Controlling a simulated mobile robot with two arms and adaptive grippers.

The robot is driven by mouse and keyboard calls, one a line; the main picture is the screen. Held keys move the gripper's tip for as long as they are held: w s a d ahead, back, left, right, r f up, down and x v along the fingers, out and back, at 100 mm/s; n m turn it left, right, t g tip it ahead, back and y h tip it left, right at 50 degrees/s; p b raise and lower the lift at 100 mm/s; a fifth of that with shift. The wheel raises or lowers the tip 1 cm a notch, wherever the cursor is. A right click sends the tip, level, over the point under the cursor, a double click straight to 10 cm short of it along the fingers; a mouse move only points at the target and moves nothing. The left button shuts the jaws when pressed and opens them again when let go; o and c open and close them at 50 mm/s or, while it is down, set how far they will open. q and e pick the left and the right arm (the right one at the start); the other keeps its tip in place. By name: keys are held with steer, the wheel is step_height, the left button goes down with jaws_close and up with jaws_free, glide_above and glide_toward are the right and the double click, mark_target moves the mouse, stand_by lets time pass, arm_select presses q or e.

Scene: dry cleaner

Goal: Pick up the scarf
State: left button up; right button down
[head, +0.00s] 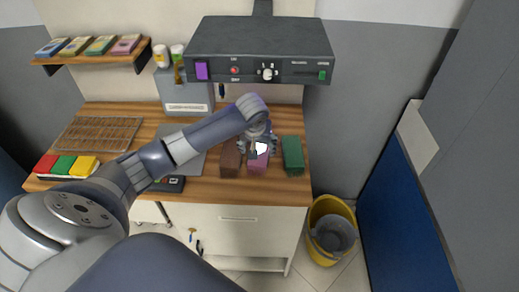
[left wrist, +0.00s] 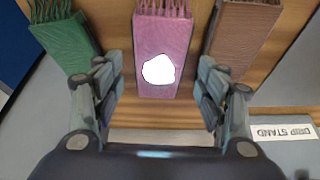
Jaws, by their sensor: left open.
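Three folded, fringed cloths that look like scarves lie side by side on the wooden counter. The pink one (head: 257,168) is in the middle, the brown one (head: 231,160) on its left and the green one (head: 293,156) on its right. My left gripper (head: 260,148) is over the pink one and hides part of it. In the left wrist view the pink scarf (left wrist: 164,35) with a white patch lies ahead between the open fingers (left wrist: 160,105), with nothing held. The green (left wrist: 66,42) and brown (left wrist: 240,38) ones flank it. My right gripper is not in view.
A dark machine (head: 260,45) with knobs overhangs the back of the counter (head: 230,193). A wire rack (head: 98,133) and coloured stacks (head: 68,166) are at the left. A yellow bucket (head: 325,250) stands on the floor at right.

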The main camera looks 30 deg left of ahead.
mark_target(259, 149)
arm_select(q)
steer(key=shift+w+a, duration=0.3)
steer(key=shift+w, duration=0.25)
steer(key=shift+p+x, duration=0.6)
steer(key=shift+x, duration=2)
steer(key=shift+c, duration=0.6)
steer(key=c, duration=0.7)
